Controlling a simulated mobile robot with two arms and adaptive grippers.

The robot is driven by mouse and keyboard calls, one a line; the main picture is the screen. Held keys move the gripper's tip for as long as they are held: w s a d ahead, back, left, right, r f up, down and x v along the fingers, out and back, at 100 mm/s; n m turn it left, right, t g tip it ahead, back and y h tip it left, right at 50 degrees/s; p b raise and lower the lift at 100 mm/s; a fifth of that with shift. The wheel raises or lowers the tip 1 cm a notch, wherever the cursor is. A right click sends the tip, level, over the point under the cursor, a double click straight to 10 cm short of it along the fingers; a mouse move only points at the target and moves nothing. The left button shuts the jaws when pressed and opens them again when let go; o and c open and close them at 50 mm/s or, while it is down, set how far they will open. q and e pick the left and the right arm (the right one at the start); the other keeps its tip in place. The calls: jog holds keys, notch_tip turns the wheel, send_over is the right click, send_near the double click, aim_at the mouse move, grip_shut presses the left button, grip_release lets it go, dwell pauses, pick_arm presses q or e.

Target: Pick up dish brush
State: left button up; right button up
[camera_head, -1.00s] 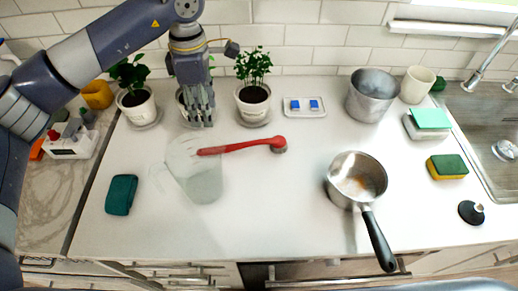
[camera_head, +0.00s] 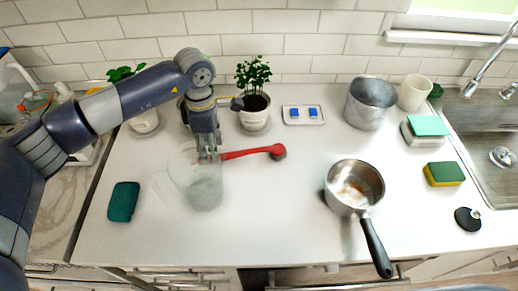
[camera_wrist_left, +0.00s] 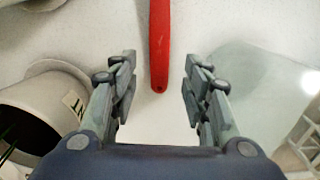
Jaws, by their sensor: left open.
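The fingers stand apart from the handle on both sides. My right gripper is not in view.
The clear pitcher stands close beside my left gripper, and potted plants (camera_head: 254,110) stand behind it. A saucepan (camera_head: 352,187), a metal pot (camera_head: 367,104), a soap tray (camera_head: 303,115) and sponges (camera_head: 444,174) are farther right. A teal sponge (camera_head: 123,201) lies left.

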pick_arm(q)
jog(key=shift+f+p, duration=0.4)
jog(key=shift+f, duration=1.15)
jog(key=shift+c, duration=0.3)
grip_shut()
jog(key=shift+r, duration=0.1)
